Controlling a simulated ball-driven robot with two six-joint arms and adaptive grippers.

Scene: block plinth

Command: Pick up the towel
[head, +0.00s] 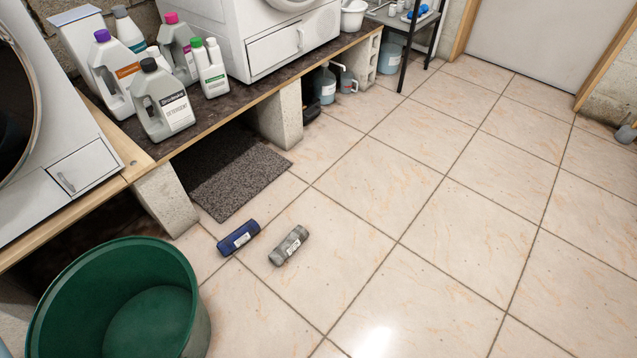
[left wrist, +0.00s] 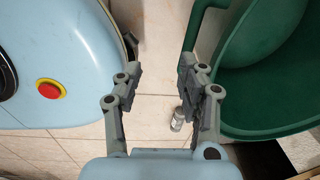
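Two rolled towels with white labels lie on the tiled floor in the head view. One is dark blue (head: 238,238) and the other is grey (head: 289,245), just right of it and apart from it. In the left wrist view my left gripper (left wrist: 165,92) is open and nothing shows between its fingers up close. A small greyish roll (left wrist: 178,119) shows on the floor beyond it, near the right finger and partly hidden by it. It looks like the grey towel. My right gripper is in neither view.
A green tub (head: 190,262) stands left of the towels; its rim (left wrist: 186,62) is close behind the right finger. My own light-blue base is at left in the wrist view. A dark mat (head: 240,182) lies by the block-supported bench (head: 225,112) with bottles.

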